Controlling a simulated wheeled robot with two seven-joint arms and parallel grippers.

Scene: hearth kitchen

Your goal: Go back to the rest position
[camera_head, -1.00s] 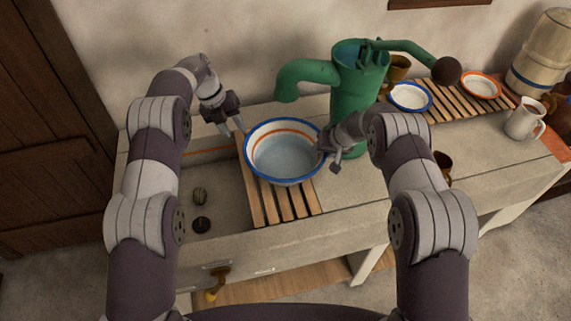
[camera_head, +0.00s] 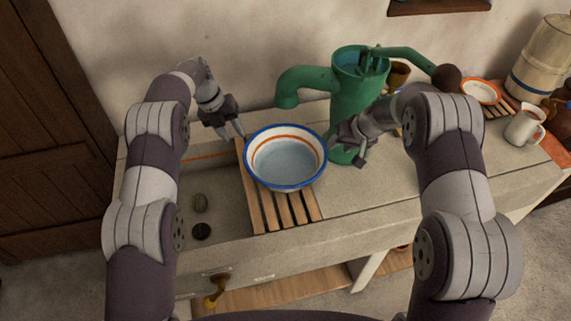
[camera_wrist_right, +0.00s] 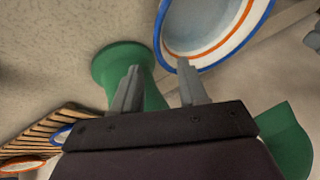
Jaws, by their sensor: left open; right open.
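My left gripper (camera_head: 231,134) is open and empty at the basin's upper left, with its fingers pointing down. My right gripper (camera_head: 346,156) is open and empty just right of the basin, in front of the green pump. Its two spread fingers (camera_wrist_right: 158,78) show in the right wrist view with nothing between them. The white basin (camera_head: 285,162) with blue rim and orange band rests upright on a wooden slat rack (camera_head: 285,208) across the sink. It also shows in the right wrist view (camera_wrist_right: 205,25), apart from the right fingers.
The green hand pump (camera_head: 355,105) stands behind my right gripper. The stone sink (camera_head: 222,190) lies open left of the rack. A white jug (camera_head: 524,126) and an orange-rimmed bowl (camera_head: 480,91) stand at the right. The counter's front right (camera_head: 375,205) is clear.

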